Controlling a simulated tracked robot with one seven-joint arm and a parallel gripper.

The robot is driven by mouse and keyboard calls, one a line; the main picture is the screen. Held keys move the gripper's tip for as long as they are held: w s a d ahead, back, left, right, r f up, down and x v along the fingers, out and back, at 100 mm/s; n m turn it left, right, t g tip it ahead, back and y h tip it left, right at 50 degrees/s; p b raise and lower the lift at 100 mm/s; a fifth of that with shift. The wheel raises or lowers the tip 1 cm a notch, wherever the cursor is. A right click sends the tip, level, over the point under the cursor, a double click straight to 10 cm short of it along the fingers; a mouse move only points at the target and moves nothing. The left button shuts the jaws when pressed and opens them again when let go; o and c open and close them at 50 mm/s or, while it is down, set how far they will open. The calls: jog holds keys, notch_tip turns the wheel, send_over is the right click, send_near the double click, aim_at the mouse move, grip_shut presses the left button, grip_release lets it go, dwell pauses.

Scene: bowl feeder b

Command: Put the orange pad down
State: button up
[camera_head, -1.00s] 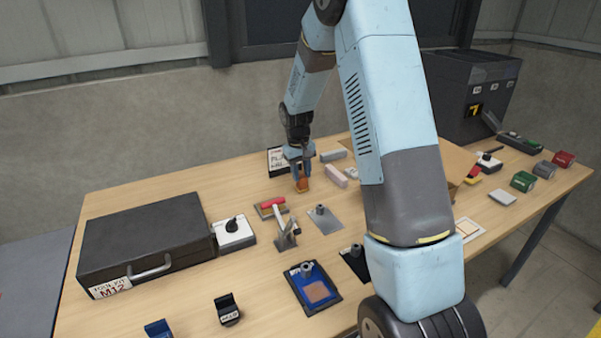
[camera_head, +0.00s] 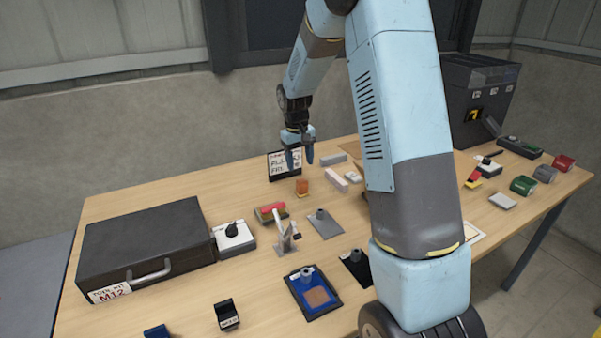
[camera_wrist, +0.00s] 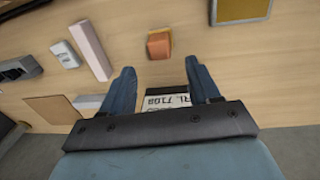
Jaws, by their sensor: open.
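The orange pad (camera_head: 302,186) stands on the bare wooden table, in front of the black-framed sign. It also shows in the wrist view (camera_wrist: 159,44), beyond my fingertips, with a yellowish part along one edge. My gripper (camera_head: 301,161) is above and behind the pad, apart from it, with its fingers pointing down. In the wrist view my gripper (camera_wrist: 160,70) has its two blue fingers spread wide with nothing between them.
Grey and pinkish blocks (camera_head: 336,180) lie to the right of the pad. A tray with a red item (camera_head: 270,211) and a grey plate with a post (camera_head: 325,225) are in front. A black case (camera_head: 145,248) fills the left.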

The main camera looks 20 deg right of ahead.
jog(key=s+r+m+t, duration=0.1)
jog(key=s+r+t, duration=0.2)
jog(key=s+r, duration=1.5)
jog(key=s+r+m+t+y, duration=0.1)
jog(key=s+r+t, duration=0.1)
jog(key=s, duration=1.6)
jog(key=shift+s+d+r, duration=0.2)
jog(key=shift+d+r, duration=0.05)
jog(key=shift+r, duration=0.3)
jog(key=shift+c, duration=0.2)
